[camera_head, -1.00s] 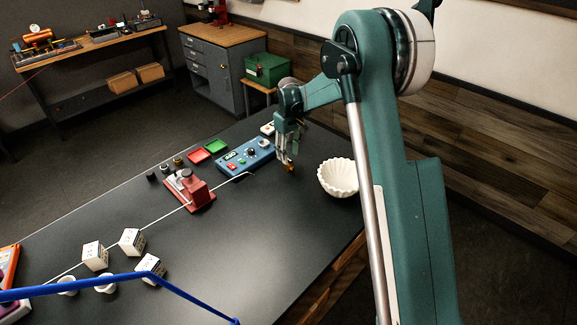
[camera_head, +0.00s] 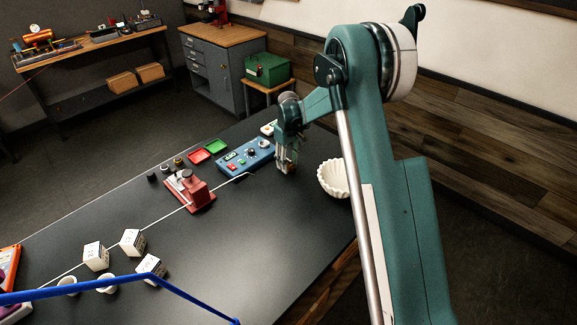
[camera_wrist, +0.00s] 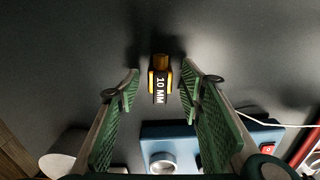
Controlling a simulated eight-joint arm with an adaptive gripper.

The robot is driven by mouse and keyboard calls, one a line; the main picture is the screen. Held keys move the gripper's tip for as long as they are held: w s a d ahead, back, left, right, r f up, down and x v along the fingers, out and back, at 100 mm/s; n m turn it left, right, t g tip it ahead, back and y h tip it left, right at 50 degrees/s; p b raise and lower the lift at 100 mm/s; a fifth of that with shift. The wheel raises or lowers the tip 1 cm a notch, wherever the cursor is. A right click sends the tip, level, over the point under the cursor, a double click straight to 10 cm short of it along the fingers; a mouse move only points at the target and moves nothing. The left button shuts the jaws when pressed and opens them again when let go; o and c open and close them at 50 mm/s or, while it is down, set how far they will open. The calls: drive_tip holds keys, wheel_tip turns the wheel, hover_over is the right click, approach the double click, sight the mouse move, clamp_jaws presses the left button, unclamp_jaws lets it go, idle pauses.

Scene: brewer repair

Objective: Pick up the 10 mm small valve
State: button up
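The 10 mm small valve (camera_wrist: 161,88) shows in the wrist view as a small dark piece with orange-yellow sides and a white "10 MM" label. It lies between the two green fingers of my gripper (camera_wrist: 162,74), with a visible gap on each side. My gripper is open, and I see no contact with the valve. In the head view my gripper (camera_head: 287,170) is low over the black table, between the blue control box and the white fluted bowl. The valve cannot be made out there behind the fingers.
The blue control box (camera_head: 245,157) stands just left of my gripper, and the white bowl (camera_head: 334,178) just right. A red device (camera_head: 190,190), red tray (camera_head: 199,156) and green tray (camera_head: 216,146) are farther left. The black table (camera_head: 255,240) is clear in front.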

sight(288, 159)
drive_tip(key=shift+f, duration=0.5)
drive_tip(key=c, duration=1)
drive_tip(key=shift+r, duration=0.15)
drive_tip(key=shift+c, duration=0.2)
drive_tip(key=shift+r+b, duration=0.3)
drive_tip(key=shift+r, duration=4.6)
